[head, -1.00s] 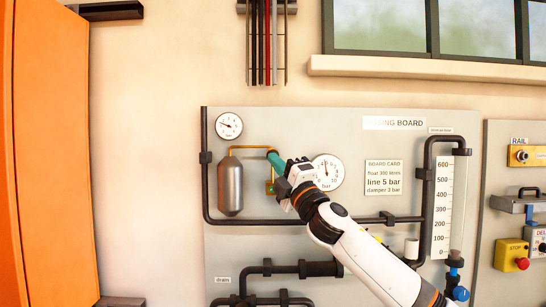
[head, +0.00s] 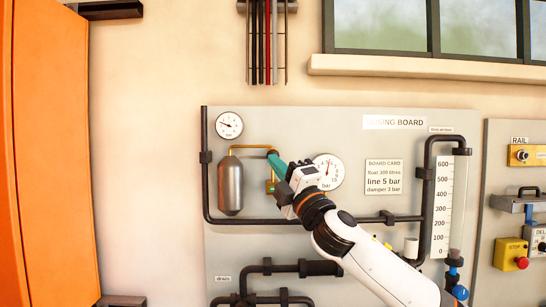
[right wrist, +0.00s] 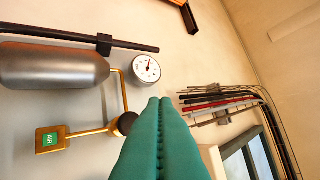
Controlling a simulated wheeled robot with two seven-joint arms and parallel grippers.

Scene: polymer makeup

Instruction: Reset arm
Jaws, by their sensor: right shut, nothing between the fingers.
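My right arm reaches up and left from the lower right in the head view. Its gripper (head: 273,157) has teal fingers and is in front of the board (head: 330,135), just right of the grey cylinder (head: 230,187) at the end of a brass pipe. In the right wrist view the two teal fingers (right wrist: 158,104) lie together with nothing between them. Whether the fingertips touch the pipe cannot be told. My wrist covers part of the larger gauge (head: 329,170). My left gripper is not in view.
A small gauge (head: 229,125) is at the board's upper left. A brass fitting labelled AIR (right wrist: 50,139) and a dark round knob (right wrist: 125,123) are near the fingers in the right wrist view. Black pipes (head: 270,222) cross the board. An orange panel (head: 50,150) stands far left.

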